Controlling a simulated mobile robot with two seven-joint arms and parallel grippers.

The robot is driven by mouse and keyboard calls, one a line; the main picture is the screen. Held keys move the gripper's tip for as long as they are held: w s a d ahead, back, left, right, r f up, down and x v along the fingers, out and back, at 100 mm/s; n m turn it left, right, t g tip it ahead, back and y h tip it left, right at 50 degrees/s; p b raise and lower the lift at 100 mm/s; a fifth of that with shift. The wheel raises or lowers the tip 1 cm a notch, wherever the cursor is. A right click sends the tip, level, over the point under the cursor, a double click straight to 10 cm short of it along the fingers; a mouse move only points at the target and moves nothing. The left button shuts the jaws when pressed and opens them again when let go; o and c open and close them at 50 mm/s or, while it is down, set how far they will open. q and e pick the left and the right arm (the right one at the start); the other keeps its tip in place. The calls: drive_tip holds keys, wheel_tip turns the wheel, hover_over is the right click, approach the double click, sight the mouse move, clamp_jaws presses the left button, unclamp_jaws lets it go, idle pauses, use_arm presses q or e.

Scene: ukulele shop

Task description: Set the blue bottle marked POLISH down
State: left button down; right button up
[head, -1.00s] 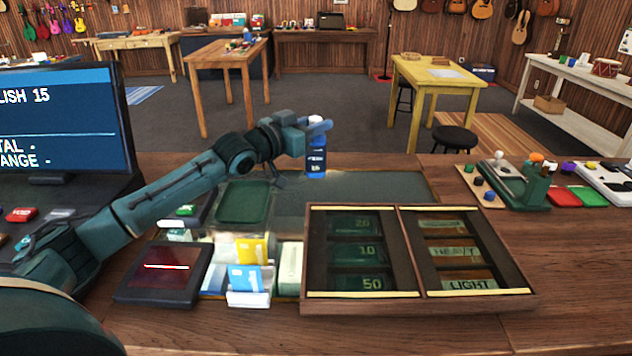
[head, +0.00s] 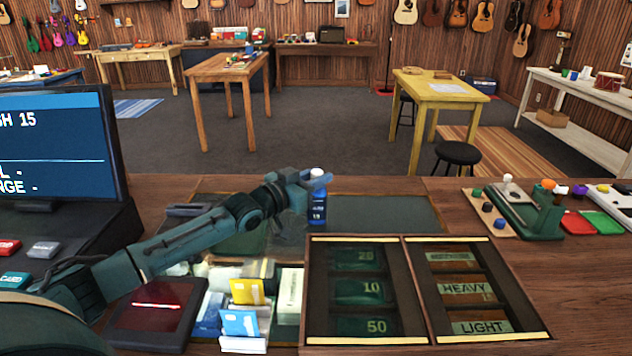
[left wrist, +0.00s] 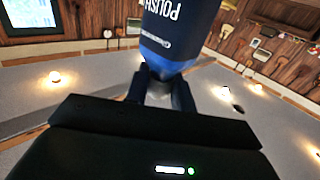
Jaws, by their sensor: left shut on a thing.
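The blue bottle marked POLISH (head: 318,207) has a white cap and stands upright at the far part of the counter, over or on the dark green mat (head: 385,214). My left gripper (head: 318,179) is shut on it near its cap. In the left wrist view the bottle (left wrist: 178,25) shows its POLISH lettering, held between the fingers (left wrist: 160,90). I cannot tell whether its base touches the mat. My right gripper is not in view.
A divided wooden tray (head: 420,338) lies just in front of the bottle. A dark red-lit scanner pad (head: 155,305) and a box of cards (head: 242,320) are at the front left. A monitor (head: 50,150) stands left. The mat's right part is clear.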

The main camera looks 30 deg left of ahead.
use_arm(q)
drive_tip(key=shift+f, duration=0.55)
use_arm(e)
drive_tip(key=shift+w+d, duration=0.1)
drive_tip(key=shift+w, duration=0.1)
use_arm(q)
drive_tip(key=shift+f, duration=0.1)
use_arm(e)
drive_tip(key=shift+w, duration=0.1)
use_arm(q)
drive_tip(key=c, duration=1.6)
unclamp_jaws()
drive_tip(key=shift+f, duration=0.15)
drive_tip(key=shift+c, duration=0.2)
drive_tip(key=o, duration=0.5)
drive_tip(key=shift+c, duration=0.2)
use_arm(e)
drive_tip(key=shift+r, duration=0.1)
